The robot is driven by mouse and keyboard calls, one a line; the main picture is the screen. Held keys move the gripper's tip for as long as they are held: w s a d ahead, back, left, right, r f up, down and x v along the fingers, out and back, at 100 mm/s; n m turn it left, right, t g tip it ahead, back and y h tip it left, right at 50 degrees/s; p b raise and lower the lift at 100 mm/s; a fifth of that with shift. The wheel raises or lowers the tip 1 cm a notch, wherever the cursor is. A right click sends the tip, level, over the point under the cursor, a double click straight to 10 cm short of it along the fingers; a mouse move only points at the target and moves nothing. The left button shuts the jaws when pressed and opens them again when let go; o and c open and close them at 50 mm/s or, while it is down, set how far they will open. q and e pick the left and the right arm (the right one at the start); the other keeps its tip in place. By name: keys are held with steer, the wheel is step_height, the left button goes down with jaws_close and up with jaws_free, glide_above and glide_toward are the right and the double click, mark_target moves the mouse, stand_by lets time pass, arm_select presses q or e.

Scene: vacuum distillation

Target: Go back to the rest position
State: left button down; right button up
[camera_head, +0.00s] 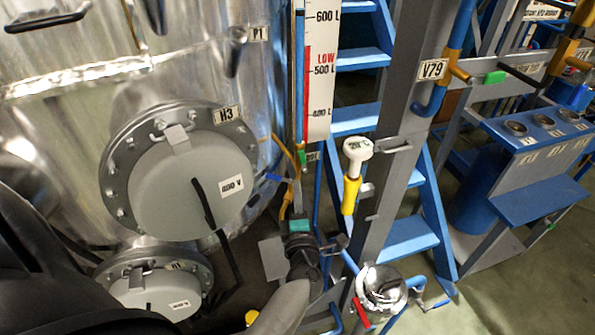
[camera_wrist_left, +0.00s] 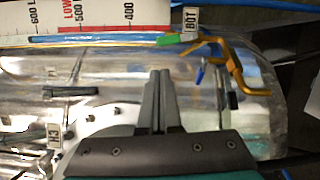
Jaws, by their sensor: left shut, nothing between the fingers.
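My left gripper (camera_head: 297,194) shows near the middle of the head view, seen from behind, past its dark wrist and teal part. In the left wrist view its two grey fingers (camera_wrist_left: 160,74) are together, with nothing between them. They point toward the shiny tank (camera_wrist_left: 110,80), with the brass-coloured valve pipe (camera_wrist_left: 232,65) and its blue handle to their right. Whether the fingers touch anything is hard to tell. My right gripper is not in view.
The steel tank (camera_head: 200,80) with round hatches (camera_head: 190,185) fills the left. A level scale (camera_head: 322,70), a grey post (camera_head: 385,160) with a white-and-yellow instrument (camera_head: 353,175), and blue stairs (camera_head: 410,238) stand close right. Free floor (camera_head: 510,290) shows at lower right.

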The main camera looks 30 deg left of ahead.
arm_select(q)
steer(key=shift+w+a, duration=0.1)
steer(key=shift+w, duration=0.05)
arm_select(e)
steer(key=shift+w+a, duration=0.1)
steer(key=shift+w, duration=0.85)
